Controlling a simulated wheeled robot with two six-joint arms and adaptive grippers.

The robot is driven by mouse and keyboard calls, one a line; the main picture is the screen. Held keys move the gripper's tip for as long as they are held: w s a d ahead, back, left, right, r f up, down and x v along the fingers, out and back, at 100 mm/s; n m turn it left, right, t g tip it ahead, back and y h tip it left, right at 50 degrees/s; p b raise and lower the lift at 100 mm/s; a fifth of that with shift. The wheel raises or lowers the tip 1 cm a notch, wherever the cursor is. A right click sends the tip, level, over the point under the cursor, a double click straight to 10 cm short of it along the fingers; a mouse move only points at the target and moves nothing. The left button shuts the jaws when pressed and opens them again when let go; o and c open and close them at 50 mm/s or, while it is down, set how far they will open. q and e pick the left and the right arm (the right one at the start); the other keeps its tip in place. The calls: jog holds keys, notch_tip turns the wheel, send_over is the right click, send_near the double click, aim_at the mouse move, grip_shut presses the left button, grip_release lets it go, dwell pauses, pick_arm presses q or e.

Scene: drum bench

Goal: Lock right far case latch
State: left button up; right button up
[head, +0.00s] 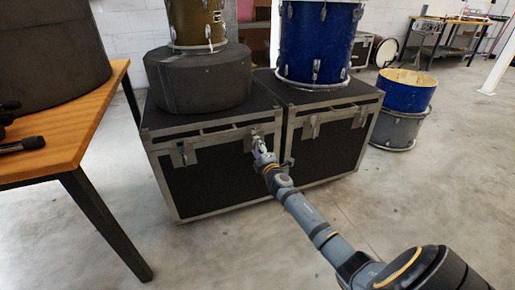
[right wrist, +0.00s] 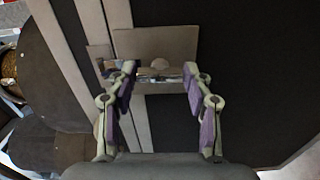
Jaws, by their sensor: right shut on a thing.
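Two black cases with metal edges stand side by side, the left case (head: 210,178) and the right case (head: 330,150). My right gripper (head: 259,147) is at the right-hand latch (head: 253,132) on the front of the left case. In the right wrist view, my right gripper (right wrist: 160,78) has its fingers on both sides of a shiny metal latch piece, shut on it. The latch's metal plate (right wrist: 150,43) shows beyond the fingers. Whether the latch is locked cannot be told. My left gripper is not in view.
The left case's other latch (head: 183,155) and the right case's latches (head: 311,128) (head: 359,118) are clear of my arm. A round black drum case (head: 198,82) and a blue drum (head: 315,45) stand on top. A wooden table (head: 85,125) is at left. The floor in front is free.

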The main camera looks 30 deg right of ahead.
dwell(0.4)
jog(key=o, duration=1.2)
jog(key=shift+c, duration=0.2)
jog(key=v, duration=1.2)
